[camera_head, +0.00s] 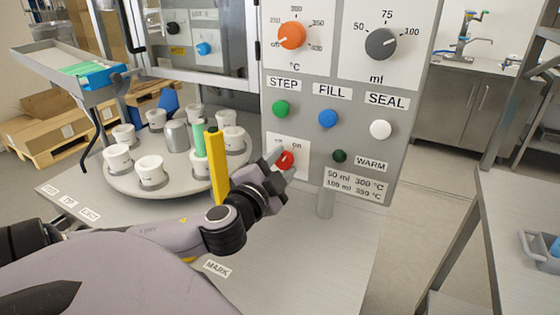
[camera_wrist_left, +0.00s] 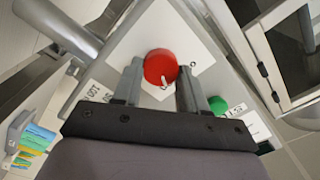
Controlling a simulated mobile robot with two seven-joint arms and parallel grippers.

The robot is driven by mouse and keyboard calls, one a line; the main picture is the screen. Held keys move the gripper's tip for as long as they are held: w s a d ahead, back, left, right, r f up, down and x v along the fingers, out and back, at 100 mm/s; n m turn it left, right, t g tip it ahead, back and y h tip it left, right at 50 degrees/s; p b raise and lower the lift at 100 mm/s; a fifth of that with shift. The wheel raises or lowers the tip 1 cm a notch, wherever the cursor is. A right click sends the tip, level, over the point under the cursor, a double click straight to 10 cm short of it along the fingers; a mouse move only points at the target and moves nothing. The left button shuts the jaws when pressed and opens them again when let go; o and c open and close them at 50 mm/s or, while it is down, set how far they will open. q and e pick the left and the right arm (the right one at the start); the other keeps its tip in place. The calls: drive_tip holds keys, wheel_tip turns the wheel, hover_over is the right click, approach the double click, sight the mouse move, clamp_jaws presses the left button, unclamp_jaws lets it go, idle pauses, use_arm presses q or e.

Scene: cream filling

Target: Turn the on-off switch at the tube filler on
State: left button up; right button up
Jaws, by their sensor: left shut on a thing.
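The red on-off switch (camera_head: 286,160) is a round knob on a white plate low on the front of the grey tube filler panel (camera_head: 350,110). It also shows in the left wrist view (camera_wrist_left: 159,64), with a small white pointer mark on its lower edge. My left gripper (camera_head: 279,161) is at the switch, with one finger on each side of the red knob, shut on it. The "on" label shows above the knob at the right; the label left of it is partly hidden. The exact knob angle is hard to tell. My right gripper is not in view.
Green (camera_head: 281,108), blue (camera_head: 328,118) and white (camera_head: 380,129) buttons sit above the switch, and a dark green lamp (camera_head: 340,156) is right of it. A yellow post (camera_head: 217,165) and a turntable (camera_head: 130,181) with several white holders stand left of the gripper.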

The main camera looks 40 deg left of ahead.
use_arm(q)
drive_tip(key=shift+m, duration=0.5)
drive_tip(key=o, duration=1)
drive_tip(key=shift+s+d+f, duration=0.1)
drive_tip(key=shift+s+d, duration=0.15)
drive_tip(key=shift+s, duration=0.35)
drive_tip(key=v, duration=0.6)
drive_tip(key=shift+a, duration=0.1)
